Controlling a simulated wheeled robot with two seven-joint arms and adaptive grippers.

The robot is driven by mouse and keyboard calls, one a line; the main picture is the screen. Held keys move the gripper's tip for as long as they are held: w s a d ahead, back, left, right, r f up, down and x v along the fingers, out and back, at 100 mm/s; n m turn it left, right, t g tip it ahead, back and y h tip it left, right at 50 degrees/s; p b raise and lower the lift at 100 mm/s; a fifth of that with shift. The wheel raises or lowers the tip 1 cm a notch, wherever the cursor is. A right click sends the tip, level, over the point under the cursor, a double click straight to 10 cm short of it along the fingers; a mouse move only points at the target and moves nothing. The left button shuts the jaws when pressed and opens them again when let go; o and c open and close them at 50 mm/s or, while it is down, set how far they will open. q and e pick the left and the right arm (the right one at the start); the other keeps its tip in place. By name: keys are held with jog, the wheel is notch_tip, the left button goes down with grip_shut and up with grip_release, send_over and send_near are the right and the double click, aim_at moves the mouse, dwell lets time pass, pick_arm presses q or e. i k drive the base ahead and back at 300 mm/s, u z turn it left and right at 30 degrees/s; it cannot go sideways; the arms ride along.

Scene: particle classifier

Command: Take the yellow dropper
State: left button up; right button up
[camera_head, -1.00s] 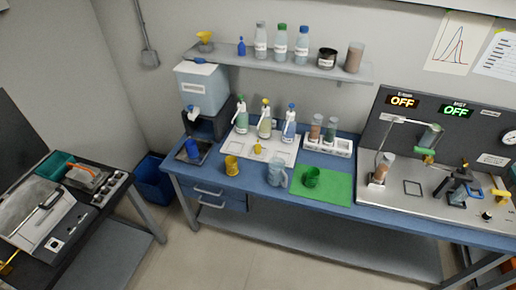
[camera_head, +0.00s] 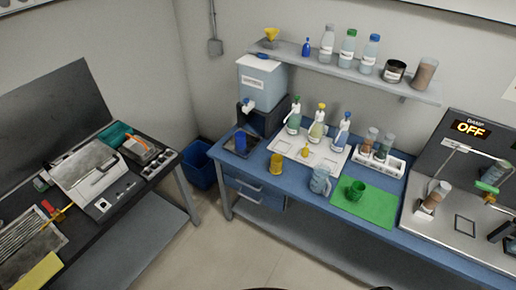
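A small yellow dropper (camera_head: 305,151) stands on the white tray (camera_head: 330,157) on the blue bench, in front of the spray bottles. Its shape is too small to make out well. Neither of my grippers shows in the head view, so the dropper is not held by anything I can see.
A yellow cup (camera_head: 276,164) and a clear jug (camera_head: 320,181) stand nearby in front of the tray. Several spray bottles (camera_head: 317,131) stand behind. A green cup (camera_head: 356,190) sits on a green mat (camera_head: 377,212).

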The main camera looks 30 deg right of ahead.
aim_at(305, 150)
jog(key=u, duration=1.55)
jog(key=k, duration=1.25)
jog(key=z, duration=1.45)
